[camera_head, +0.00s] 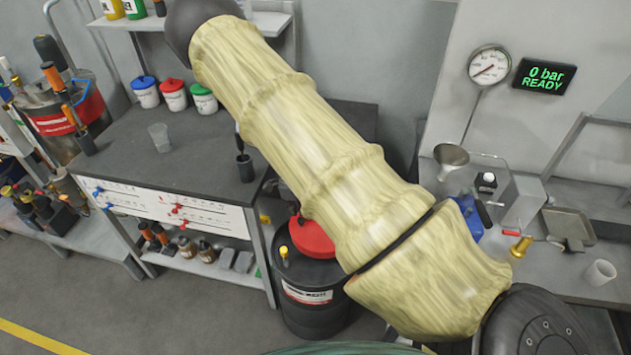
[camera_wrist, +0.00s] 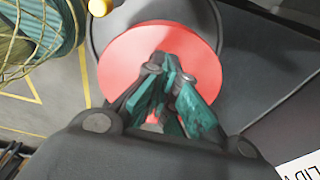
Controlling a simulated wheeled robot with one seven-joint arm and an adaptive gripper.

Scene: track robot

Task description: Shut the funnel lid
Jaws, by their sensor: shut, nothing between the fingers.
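The red round lid (camera_head: 312,238) is at the top of a black drum (camera_head: 312,312), partly hidden behind my arm in the head view. In the wrist view the red lid (camera_wrist: 125,55) fills the middle, with the dark drum rim (camera_wrist: 97,45) around it. It looks roughly face-on there; I cannot tell how far it is tilted. My gripper (camera_wrist: 168,68) is shut and empty, its teal-padded fingers together in front of the lid. I cannot tell whether the fingertips touch it. The gripper is hidden in the head view.
A small yellow cap (camera_head: 284,252) sits on the drum beside the lid. A dark workbench (camera_head: 200,150) with lidded tubs stands left of the drum. A grey bench (camera_head: 590,255) with a metal funnel (camera_head: 451,156) and a valve is at the right. Floor is clear at lower left.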

